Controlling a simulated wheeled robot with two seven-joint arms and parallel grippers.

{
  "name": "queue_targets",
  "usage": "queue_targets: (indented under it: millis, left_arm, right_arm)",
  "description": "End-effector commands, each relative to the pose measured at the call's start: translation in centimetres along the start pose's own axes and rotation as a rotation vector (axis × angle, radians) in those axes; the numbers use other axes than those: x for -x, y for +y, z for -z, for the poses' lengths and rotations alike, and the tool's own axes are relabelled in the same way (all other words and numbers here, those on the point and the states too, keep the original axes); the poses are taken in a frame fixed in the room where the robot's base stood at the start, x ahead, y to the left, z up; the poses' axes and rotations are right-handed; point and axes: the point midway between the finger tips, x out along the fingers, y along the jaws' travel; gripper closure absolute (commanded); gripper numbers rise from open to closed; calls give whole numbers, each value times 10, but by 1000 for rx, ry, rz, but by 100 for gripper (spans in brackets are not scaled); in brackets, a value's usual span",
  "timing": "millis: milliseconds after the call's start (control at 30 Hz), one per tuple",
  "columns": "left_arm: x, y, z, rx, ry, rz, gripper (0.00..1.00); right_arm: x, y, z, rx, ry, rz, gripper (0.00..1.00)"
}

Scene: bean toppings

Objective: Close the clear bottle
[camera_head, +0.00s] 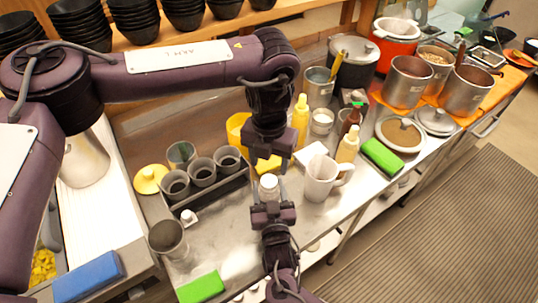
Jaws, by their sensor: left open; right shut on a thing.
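My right gripper (269,197) comes up from the bottom and is shut on a small pale bottle (268,184), which looks upright with a whitish top. It may be the clear bottle; I cannot tell whether a cap sits on it. My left gripper (266,166) reaches down from above, open, with its fingers just above the bottle's top. I see nothing between its fingers. A small white piece (188,216) lies on the counter to the left; it is too small to tell whether it is a cap.
A dark rack of grey cups (202,171) stands left of the grippers. A white pitcher (319,178) and yellow bottles (301,112) stand to the right. A green block (201,287) lies at the front. The steel counter (225,228) is bare left of my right gripper.

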Motion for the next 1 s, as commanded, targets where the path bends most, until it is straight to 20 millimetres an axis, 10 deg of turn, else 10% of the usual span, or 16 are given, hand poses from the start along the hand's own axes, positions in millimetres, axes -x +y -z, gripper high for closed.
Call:
queue_targets:
  millis: [500,1000]
  left_arm:
    - [15,0,0,885,0,0,44]
    - [14,0,0,956,1,-1,44]
  right_arm:
    - [0,0,-1,0,-2,0,100]
    - [0,0,-1,0,-2,0,100]
